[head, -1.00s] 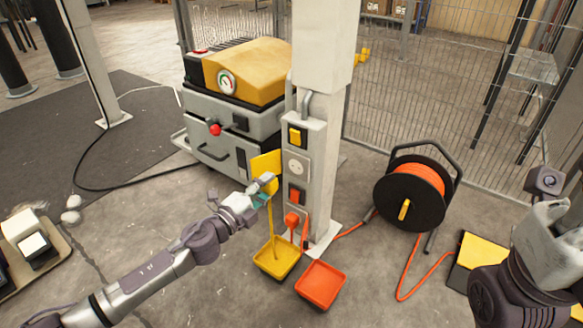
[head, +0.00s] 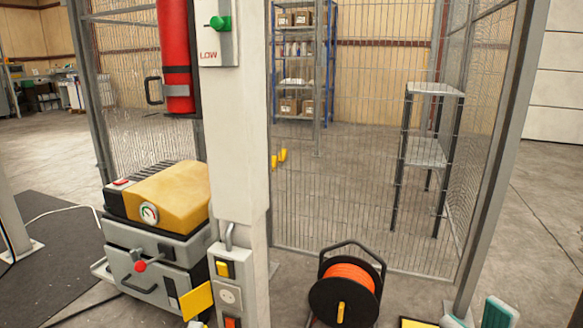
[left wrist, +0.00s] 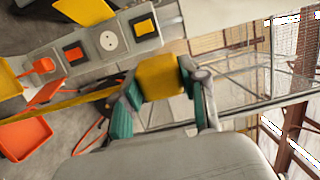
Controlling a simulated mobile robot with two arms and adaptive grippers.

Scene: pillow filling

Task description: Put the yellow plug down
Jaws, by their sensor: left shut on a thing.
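My left gripper (left wrist: 160,85) is shut on the yellow plug (left wrist: 160,76), which sits between its green fingertips in the left wrist view. A yellow cord (left wrist: 62,106) runs from the plug to the left. The plug is held in the air, apart from the socket panel (left wrist: 57,62). A yellow tray (left wrist: 9,82) and an orange tray (left wrist: 24,137) show at the left of that view. In the head view the plug is not visible. My right gripper (head: 477,316) shows at the bottom right edge, its fingertips apart and empty.
The post's panel (head: 229,268) carries a yellow switch, a white socket (left wrist: 109,41) and an orange switch. A yellow plate (head: 197,300) stands out beside it. A machine (head: 165,240) is left, a cable reel (head: 345,293) right. Mesh fence (head: 330,200) stands behind.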

